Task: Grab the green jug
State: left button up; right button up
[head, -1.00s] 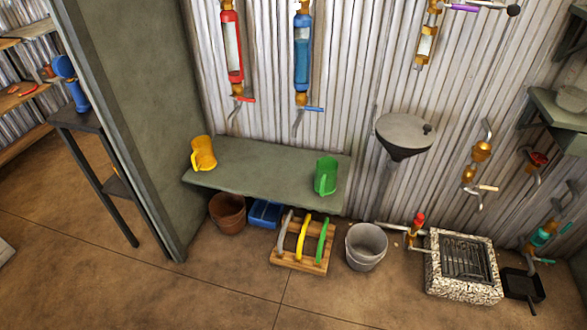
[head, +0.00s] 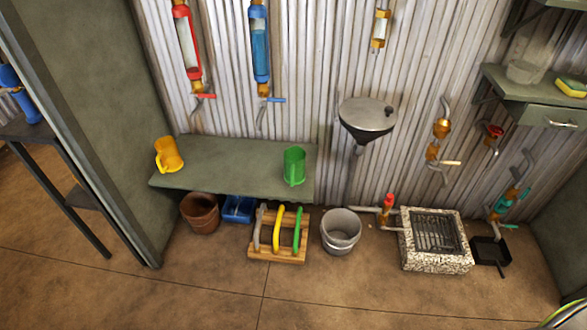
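The green jug (head: 294,166) stands upright near the right end of the grey-green bench (head: 222,179) against the corrugated wall. Its handle side faces roughly toward me. A yellow jug (head: 169,154) stands near the left end of the same bench. Neither of my grippers shows in the head view, and nothing touches the green jug.
Below the bench are a brown pot (head: 200,213), a blue bin (head: 238,209) and a wooden rack (head: 277,256) with coloured hoops. A metal bucket (head: 341,231) and a stone-edged drain (head: 434,266) stand to the right. The floor in front is clear.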

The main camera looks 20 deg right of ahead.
aim_at(295, 157)
jog(key=i+l, duration=0.1)
jog(key=l, duration=0.25)
jog(key=i+l, duration=0.15)
jog(key=l, duration=0.2)
jog(key=i+l, duration=0.1)
jog(key=l, duration=0.25)
jog(key=i+l, duration=0.15)
jog(key=l, duration=0.25)
jog(key=i+l, duration=0.1)
jog(key=l, duration=0.25)
